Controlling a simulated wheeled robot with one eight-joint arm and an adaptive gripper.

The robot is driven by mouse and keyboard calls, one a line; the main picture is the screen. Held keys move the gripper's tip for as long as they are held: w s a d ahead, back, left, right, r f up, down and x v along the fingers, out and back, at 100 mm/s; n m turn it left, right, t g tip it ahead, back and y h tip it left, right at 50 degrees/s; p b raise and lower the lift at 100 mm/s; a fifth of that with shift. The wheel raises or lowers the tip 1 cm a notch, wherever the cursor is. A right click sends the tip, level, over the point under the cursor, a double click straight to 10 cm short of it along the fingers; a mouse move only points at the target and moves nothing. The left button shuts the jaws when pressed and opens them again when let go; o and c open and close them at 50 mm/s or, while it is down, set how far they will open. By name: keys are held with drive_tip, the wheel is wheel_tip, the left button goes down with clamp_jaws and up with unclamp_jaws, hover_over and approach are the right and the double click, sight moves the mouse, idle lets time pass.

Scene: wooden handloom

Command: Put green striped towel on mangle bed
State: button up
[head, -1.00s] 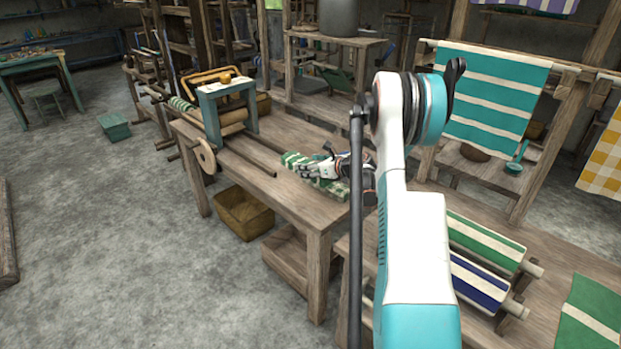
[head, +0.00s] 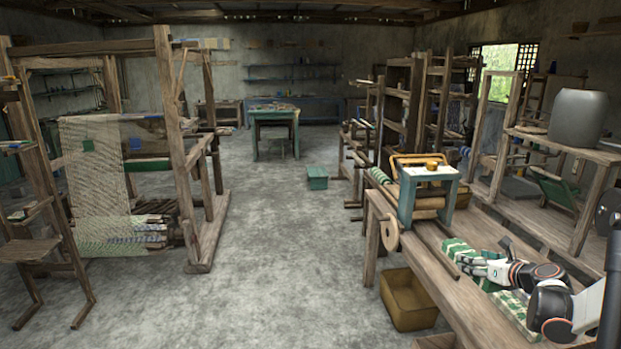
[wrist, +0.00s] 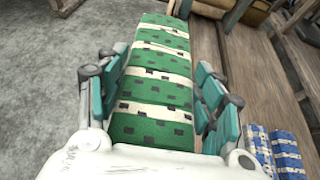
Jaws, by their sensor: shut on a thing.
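The green towel with white stripes and dark checks (wrist: 152,92) is a long folded strip between the two teal fingers of my gripper (wrist: 160,75) in the wrist view. My gripper is shut on it. In the head view, my gripper (head: 488,266) holds the towel (head: 457,252) low over the wooden table at the right; I cannot tell whether the towel touches the top. The mangle (head: 428,192), a teal frame with wooden rollers, stands on the same table, beyond and left of the towel. Wooden rails (head: 436,247) run from it toward me.
A basket (head: 408,300) sits on the floor beside the table (head: 480,318). A shelf with a grey pot (head: 578,118) stands at the right. A large loom (head: 120,170) stands left, with open floor (head: 285,260) between. Blue-white cloth (wrist: 274,150) lies right of my gripper.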

drive_tip(key=s+a+r, duration=0.2)
drive_tip(key=s+a, duration=0.1)
drive_tip(key=a, duration=0.8)
drive_tip(key=s+a+r+n+y, duration=0.1)
drive_tip(key=s+a, duration=0.3)
drive_tip(key=a, duration=0.6)
drive_tip(key=s+a+r+n+y, duration=0.1)
drive_tip(key=s+a, duration=0.3)
drive_tip(key=a, duration=0.7)
drive_tip(key=shift+a+r+g, duration=0.3)
drive_tip(key=shift+a+r, duration=0.05)
drive_tip(key=shift+r, duration=0.45)
drive_tip(key=shift+d, duration=0.1)
